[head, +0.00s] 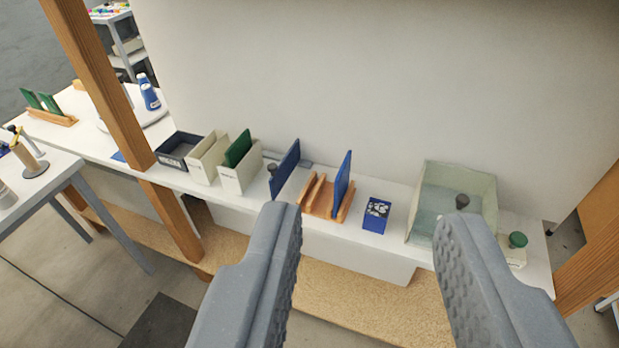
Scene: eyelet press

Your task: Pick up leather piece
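Thin flat pieces that look like leather stand upright on the white bench. A blue piece (342,183) stands at the right side of a slotted wooden rack (311,200). Another blue piece (285,167) stands left of the rack; its support is hard to see. A green piece (238,148) stands in a white box (240,178). Two small green pieces (41,101) stand in a wooden holder at the far left. My gripper (368,219) is open and empty, its fingers wide apart in front of the bench. It touches none of the pieces.
A dark blue tray (179,150) and another white box (208,155) stand left. A blue card or box (376,214) lies right of the rack. A pale translucent bin (457,190) stands right. A wooden post (100,85) rises at left. A wall (370,80) backs the bench.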

